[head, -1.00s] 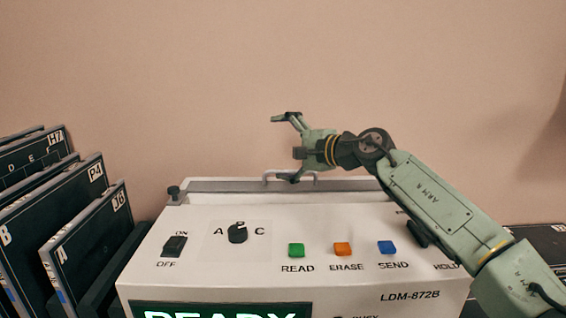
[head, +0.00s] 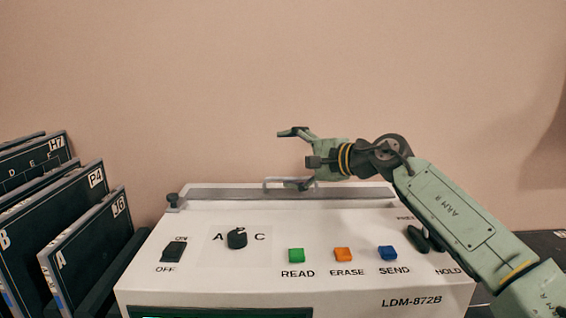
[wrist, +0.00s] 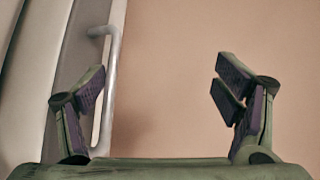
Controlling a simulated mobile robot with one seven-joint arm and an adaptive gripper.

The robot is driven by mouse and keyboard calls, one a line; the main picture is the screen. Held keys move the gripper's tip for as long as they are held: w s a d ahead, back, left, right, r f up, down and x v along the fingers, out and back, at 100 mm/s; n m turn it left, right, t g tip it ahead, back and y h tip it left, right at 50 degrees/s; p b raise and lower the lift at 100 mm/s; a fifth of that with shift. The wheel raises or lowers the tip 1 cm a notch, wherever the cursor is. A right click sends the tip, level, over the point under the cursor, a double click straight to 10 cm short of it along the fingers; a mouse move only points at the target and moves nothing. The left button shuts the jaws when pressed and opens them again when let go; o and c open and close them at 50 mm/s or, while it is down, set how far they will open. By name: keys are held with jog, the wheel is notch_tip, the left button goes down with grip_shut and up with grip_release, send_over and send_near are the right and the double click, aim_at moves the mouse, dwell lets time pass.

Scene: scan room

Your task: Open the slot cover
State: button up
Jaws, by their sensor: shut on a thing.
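The slot cover (head: 225,193) is a grey strip along the back top edge of the white machine. It carries a pale bar handle (head: 266,184), which also shows as an upright bar in the wrist view (wrist: 114,50). My gripper (head: 297,159) is at the handle, one finger above the other in the head view. The lower finger is at the handle and hides part of it. In the wrist view my gripper (wrist: 162,88) has its fingers wide apart. The handle is between them, close beside the left finger and well clear of the right one. The cover looks shut.
The machine's sloping panel has an ON/OFF switch (head: 174,251), a dial (head: 237,238) and green (head: 296,255), orange (head: 342,255) and blue (head: 387,253) buttons. Dark labelled plates (head: 90,245) stand in a rack at the left. A plain wall rises behind the machine.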

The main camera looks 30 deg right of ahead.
jog(key=shift+s+d+r, duration=0.35)
jog(key=shift+s+r, duration=0.2)
jog(key=shift+r, duration=0.05)
jog(key=shift+s+d+r, duration=0.3)
jog(key=shift+s+r, duration=0.25)
jog(key=shift+b+v, duration=0.4)
jog(key=shift+v, duration=0.65)
jog(key=c, duration=1.1)
jog(key=shift+o, duration=0.2)
jog(key=shift+s+a+f+b+v, duration=0.15)
jog(key=shift+b+v, duration=0.1)
jog(key=shift+v, duration=0.6)
jog(key=shift+a+f+b+v, duration=0.1)
jog(key=shift+f+b+v, duration=0.1)
jog(key=shift+v, duration=0.65)
jog(key=shift+s+a+f+b+v, duration=0.1)
jog(key=shift+b+v, duration=0.15)
jog(key=shift+v, duration=0.55)
